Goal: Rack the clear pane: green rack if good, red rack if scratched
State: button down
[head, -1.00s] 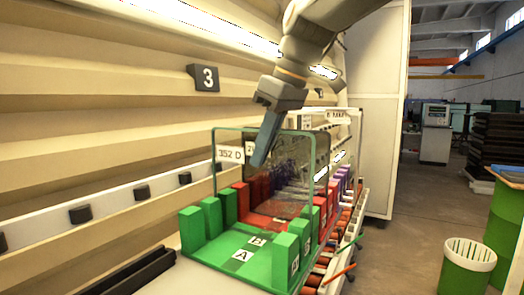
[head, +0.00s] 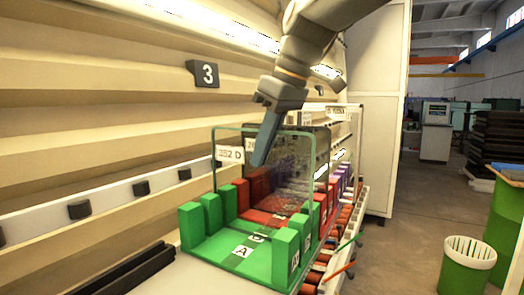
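The clear pane (head: 291,165) stands upright over the green rack (head: 200,258), with a white label (head: 230,153) reading 352 D near its upper left. Its lower edge is down among the green posts; I cannot tell whether it touches the rack's base. My gripper (head: 259,160) is at the pane's upper left part, fingers pointing down. The fingers overlap in this view, so whether they grip the pane is hidden. The red rack (head: 270,217) is behind the green one, seen partly through the pane.
A dark pane (head: 318,137) stands behind the clear one. Purple posts (head: 343,178) are farther back. Rollers (head: 345,218) line the right side. Open floor and a green bin (head: 467,268) are at right.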

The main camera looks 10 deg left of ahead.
jog(key=c, duration=1.9)
grip_release()
jog(key=shift+b+v, duration=0.75)
jog(key=shift+v, duration=3.2)
jog(key=shift+r, duration=0.1)
